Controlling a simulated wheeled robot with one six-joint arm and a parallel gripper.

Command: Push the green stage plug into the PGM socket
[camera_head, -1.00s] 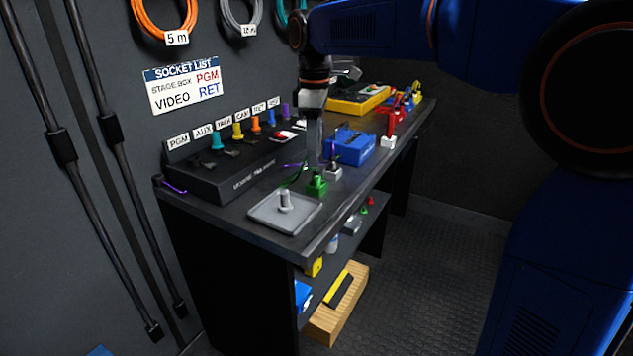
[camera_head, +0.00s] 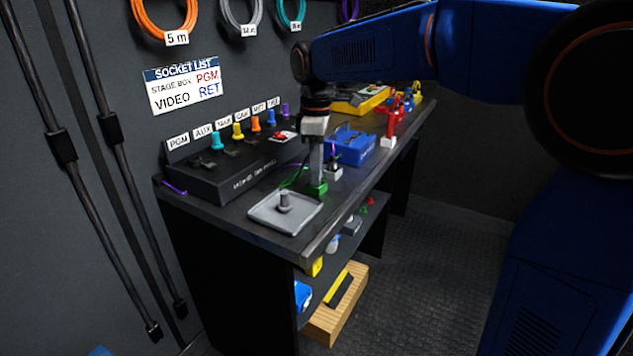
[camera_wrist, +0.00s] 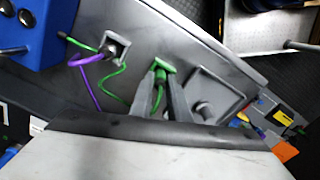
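The green stage plug (camera_head: 317,189) stands on the bench top, just right of a grey tray. My gripper (camera_head: 316,182) points down over it, its fingertips at the plug. In the wrist view the two fingers (camera_wrist: 162,90) stand apart on either side of the green plug (camera_wrist: 163,67); contact is not clear. A green cable (camera_wrist: 112,92) runs from the plug area. The PGM label (camera_head: 178,142) is at the left end of the black socket box (camera_head: 232,178). The PGM socket itself is too small to make out clearly.
The grey tray (camera_head: 264,217) with a grey peg lies at the bench's near end. A small grey block with a dark top (camera_head: 333,171) and a blue box (camera_head: 352,146) stand behind the plug. Coloured plugs line the socket box. A purple cable (camera_wrist: 80,62) lies nearby.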

